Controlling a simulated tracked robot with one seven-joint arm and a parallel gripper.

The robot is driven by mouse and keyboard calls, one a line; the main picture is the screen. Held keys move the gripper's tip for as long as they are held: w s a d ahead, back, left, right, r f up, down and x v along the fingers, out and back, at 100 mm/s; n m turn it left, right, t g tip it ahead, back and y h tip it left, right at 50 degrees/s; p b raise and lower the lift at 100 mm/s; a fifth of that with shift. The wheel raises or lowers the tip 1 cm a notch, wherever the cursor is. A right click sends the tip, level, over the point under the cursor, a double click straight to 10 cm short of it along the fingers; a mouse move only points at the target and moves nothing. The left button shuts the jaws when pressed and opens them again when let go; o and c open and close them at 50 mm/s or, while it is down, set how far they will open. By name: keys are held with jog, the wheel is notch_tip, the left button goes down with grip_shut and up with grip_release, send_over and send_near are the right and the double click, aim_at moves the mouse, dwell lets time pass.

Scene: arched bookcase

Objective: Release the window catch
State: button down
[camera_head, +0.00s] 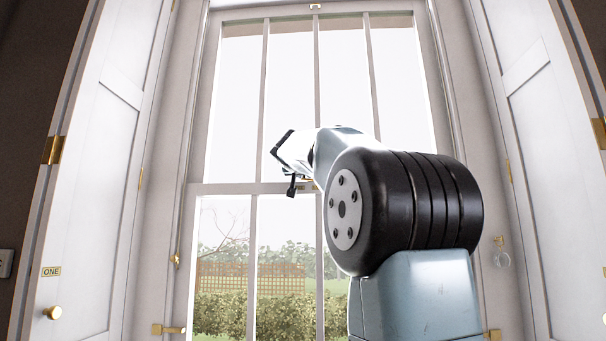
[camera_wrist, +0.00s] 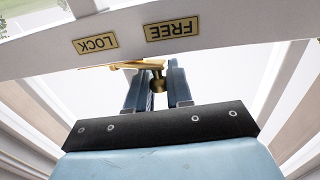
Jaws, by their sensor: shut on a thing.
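The window catch (camera_wrist: 125,66) is a brass piece with a lever and a round knob, seen in the wrist view below a white rail. Two brass labels sit on the rail, LOCK (camera_wrist: 96,44) on the left and FREE (camera_wrist: 172,29) on the right, both upside down in this view. My gripper (camera_wrist: 158,78) has its two blue-grey fingers on either side of the catch's knob, shut on it. The lever extends to the left under the LOCK label. In the head view my gripper (camera_head: 292,187) is at the window's middle rail, and my arm hides most of the catch.
The tall sash window (camera_head: 250,188) has white bars, with a hedge and trellis outside. White panelled shutters stand open on the left (camera_head: 95,170) and right (camera_head: 540,130). A brass handle (camera_head: 168,329) shows at the lower left of the sash.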

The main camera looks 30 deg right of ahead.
jog(key=shift+w+a+m+g+h, duration=0.1)
jog(key=shift+w+m+g+h, duration=0.15)
jog(key=shift+m+g+h, duration=0.2)
jog(key=c, duration=1.3)
grip_release()
jog(key=shift+c, duration=0.2)
jog(key=shift+o, duration=1.2)
jog(key=v, duration=1.3)
jog(key=shift+s+a+f, duration=0.2)
jog(key=shift+a, duration=0.05)
